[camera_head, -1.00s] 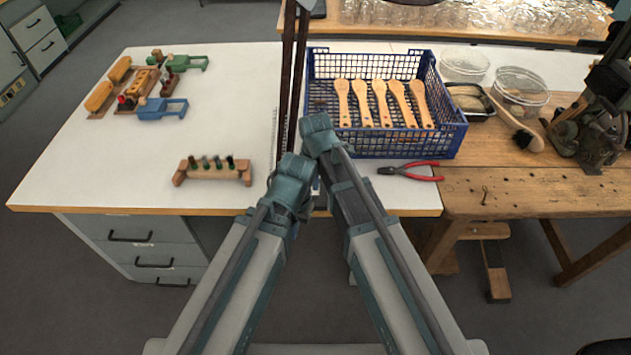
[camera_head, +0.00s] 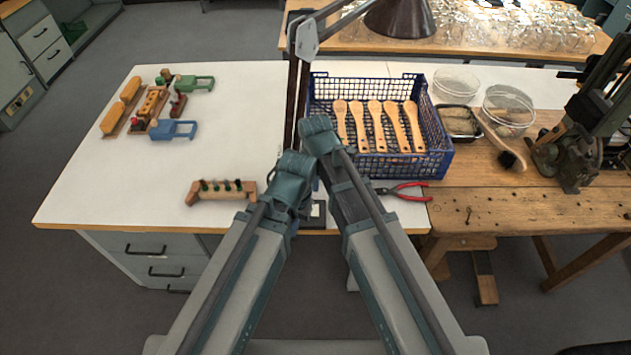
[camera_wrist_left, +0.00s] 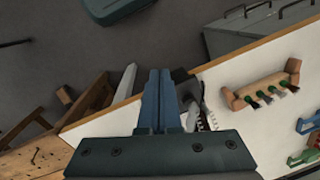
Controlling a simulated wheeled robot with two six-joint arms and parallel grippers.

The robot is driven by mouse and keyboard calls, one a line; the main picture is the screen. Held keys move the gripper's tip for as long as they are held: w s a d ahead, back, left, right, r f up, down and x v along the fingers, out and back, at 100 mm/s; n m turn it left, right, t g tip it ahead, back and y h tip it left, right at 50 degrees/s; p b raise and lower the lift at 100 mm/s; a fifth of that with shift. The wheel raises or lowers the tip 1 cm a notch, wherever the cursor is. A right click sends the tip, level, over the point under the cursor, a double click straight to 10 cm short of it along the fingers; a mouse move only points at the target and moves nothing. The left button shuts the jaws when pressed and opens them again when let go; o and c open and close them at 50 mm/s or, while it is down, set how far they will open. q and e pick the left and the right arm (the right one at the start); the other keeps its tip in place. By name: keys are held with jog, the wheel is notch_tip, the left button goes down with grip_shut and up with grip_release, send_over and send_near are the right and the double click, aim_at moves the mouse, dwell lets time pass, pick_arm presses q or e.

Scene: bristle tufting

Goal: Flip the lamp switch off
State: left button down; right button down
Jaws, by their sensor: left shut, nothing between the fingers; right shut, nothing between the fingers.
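The lamp has a dark shade (camera_head: 400,18) at the top of the head view. Its dark post (camera_head: 293,105) stands behind my arms, with a pale joint plate at its upper end. A dark base with a grey patch (camera_head: 318,214) shows between my arms at the table's front edge; I cannot make out the switch or its position. In the left wrist view my left gripper (camera_wrist_left: 160,72) is shut and empty, its two blue fingers together above the table's front edge. Dark and pale parts lie just right of it. In the head view my arms hide both grippers' fingers.
A blue crate (camera_head: 437,160) with several wooden spoons stands right of the post. Red-handled pliers (camera_head: 405,190) lie before it. A wooden peg rack (camera_head: 222,190) and wooden toys (camera_head: 153,103) are on the white table (camera_head: 110,185). The wooden bench (camera_head: 540,205) is at right.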

aim_at(315, 210)
pick_arm(q)
jog(key=shift+r, duration=0.1)
pick_arm(e)
jog(key=shift+s+r, duration=0.1)
